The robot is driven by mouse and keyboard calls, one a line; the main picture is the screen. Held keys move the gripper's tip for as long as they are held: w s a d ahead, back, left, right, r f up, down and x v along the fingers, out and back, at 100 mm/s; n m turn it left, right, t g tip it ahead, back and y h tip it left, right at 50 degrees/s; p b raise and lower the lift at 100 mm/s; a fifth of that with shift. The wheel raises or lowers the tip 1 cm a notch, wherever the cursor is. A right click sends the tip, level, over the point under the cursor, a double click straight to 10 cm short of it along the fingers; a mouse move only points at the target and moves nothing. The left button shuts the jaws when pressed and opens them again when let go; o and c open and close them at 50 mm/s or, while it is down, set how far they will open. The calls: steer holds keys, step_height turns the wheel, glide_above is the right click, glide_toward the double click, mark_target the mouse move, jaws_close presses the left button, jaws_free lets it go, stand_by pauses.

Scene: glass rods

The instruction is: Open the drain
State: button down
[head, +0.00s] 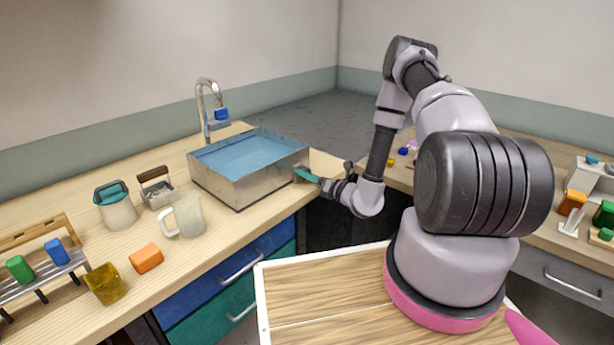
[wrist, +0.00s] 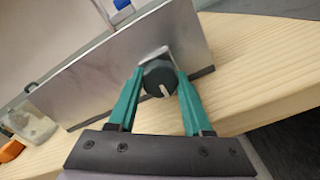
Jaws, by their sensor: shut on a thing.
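The metal sink (head: 236,186) sits on the wooden counter and holds blue water (head: 247,155). On its right side is a dark round drain knob (wrist: 160,80) with a pale pointer line, clear in the wrist view. My gripper (head: 302,173) reaches the sink's right wall from the right. In the wrist view its two green fingers (wrist: 158,85) are on either side of the knob and shut on it. The pointer line slants slightly from upright in that view. In the head view the fingers hide most of the knob.
A tap (head: 207,102) with a blue handle stands behind the sink. A glass jug (head: 186,215), a teal-lidded pot (head: 115,206) and an orange block (head: 146,258) stand left of it. The counter's front edge runs close below my gripper.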

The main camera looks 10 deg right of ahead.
steer(key=shift+s+f, duration=0.1)
steer(key=c, duration=0.6)
jaws_free()
steer(key=v, duration=1)
steer(key=shift+s+d, duration=0.25)
steer(key=shift+s, duration=0.05)
